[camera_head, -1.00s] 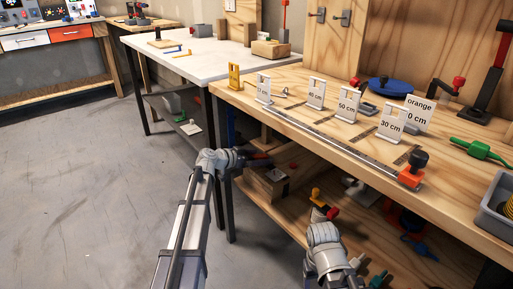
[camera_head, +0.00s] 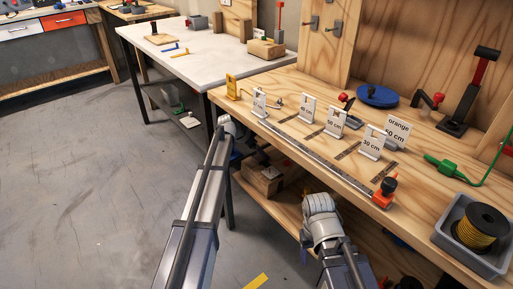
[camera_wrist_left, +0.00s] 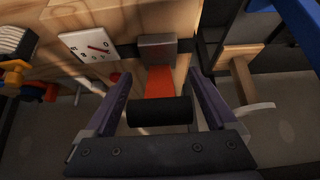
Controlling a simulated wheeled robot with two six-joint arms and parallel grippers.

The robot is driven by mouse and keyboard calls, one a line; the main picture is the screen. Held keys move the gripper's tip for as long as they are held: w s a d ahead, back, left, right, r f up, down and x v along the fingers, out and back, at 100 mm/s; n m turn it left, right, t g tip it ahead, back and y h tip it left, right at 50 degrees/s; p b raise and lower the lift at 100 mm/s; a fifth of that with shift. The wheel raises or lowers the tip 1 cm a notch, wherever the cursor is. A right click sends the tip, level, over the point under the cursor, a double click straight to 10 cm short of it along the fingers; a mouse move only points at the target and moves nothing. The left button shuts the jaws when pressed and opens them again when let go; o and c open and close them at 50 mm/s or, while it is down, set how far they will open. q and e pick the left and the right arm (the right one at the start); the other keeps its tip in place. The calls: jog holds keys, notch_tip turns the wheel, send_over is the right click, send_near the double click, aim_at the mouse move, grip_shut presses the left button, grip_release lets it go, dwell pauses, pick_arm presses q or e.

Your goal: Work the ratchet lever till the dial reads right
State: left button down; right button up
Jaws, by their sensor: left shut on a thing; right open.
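In the left wrist view, the ratchet lever has a red-orange arm (camera_wrist_left: 159,83) and a black cross grip (camera_wrist_left: 160,112). It runs from a grey block on a wooden face. My left gripper (camera_wrist_left: 160,108) has its two purple fingers at either side of the black grip and is shut on it. A white dial plate (camera_wrist_left: 92,45) with a red needle lies left of the lever; its reading is too small to tell. In the head view, the left gripper is mostly hidden by its arm near the bench's front edge. My right gripper (camera_head: 306,242) is open below the front edge, its fingers barely visible.
The wooden bench (camera_head: 300,88) carries a rail (camera_head: 310,155) with an orange slider (camera_head: 384,194), several white cm cards, and a grey bin (camera_head: 464,240) with a cable spool. A black-and-red lever (camera_head: 473,90) stands at the back right. Open floor (camera_head: 90,180) lies to the left.

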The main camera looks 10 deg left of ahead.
dwell(0.4)
pick_arm(q)
grip_release()
jog(key=shift+w+d, duration=0.1)
jog(key=shift+r, duration=0.15)
jog(key=shift+r+p, duration=0.25)
jog(key=shift+p, duration=0.15)
jog(key=s+a, duration=0.7)
jog(key=s, duration=0.3)
jog(key=shift+a+r, duration=0.15)
jog(key=shift+a, duration=0.25)
